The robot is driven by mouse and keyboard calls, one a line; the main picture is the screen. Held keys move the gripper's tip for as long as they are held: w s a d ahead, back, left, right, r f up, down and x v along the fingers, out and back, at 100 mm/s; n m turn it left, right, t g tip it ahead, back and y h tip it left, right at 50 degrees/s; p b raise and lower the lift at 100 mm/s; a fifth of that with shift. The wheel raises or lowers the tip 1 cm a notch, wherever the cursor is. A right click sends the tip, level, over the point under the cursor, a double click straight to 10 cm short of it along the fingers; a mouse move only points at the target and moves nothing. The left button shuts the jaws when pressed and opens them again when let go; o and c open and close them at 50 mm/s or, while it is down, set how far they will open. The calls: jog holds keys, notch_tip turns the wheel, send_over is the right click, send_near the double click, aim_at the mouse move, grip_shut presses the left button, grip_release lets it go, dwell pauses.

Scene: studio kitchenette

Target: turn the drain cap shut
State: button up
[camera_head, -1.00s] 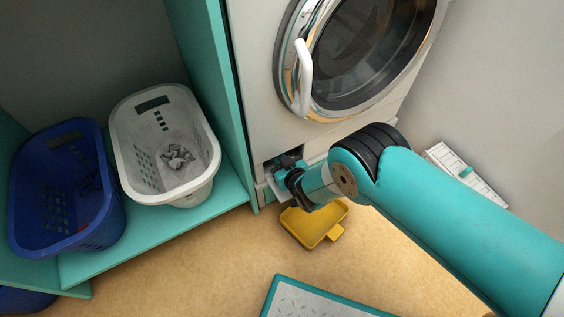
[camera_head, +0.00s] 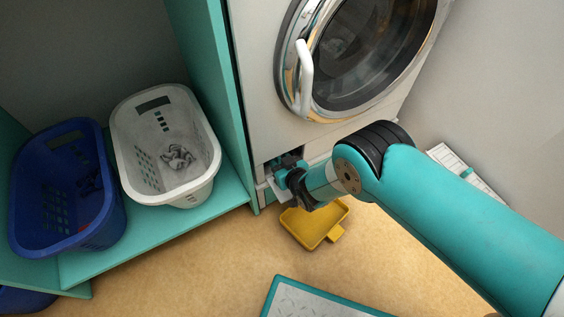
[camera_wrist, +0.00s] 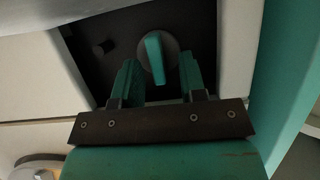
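The drain cap (camera_wrist: 171,47) is a round grey disc with a raised teal grip bar (camera_wrist: 155,58). It sits in a dark recess low on the washing machine's front. In the wrist view the bar stands nearly upright, tilted slightly. My gripper (camera_wrist: 159,62) is open, with one teal finger to each side of the bar and visible gaps between. I cannot tell whether the fingertips reach past the bar's front. In the head view my gripper (camera_head: 285,163) is at the open service hatch, and my wrist hides the cap.
The washing machine (camera_head: 258,100) has its round door (camera_head: 303,80) above the hatch. A yellow tray (camera_head: 313,226) lies on the floor below. White (camera_head: 197,192) and blue (camera_head: 80,238) baskets stand at left.

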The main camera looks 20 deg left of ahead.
jog(key=p+v, duration=1.5)
jog(key=v, duration=0.2)
jog(key=shift+r+p, duration=0.2)
jog(key=shift+p, duration=0.2)
jog(key=shift+s+d+f, duration=0.1)
jog(key=shift+s+d, duration=0.05)
jog(key=shift+d, duration=0.1)
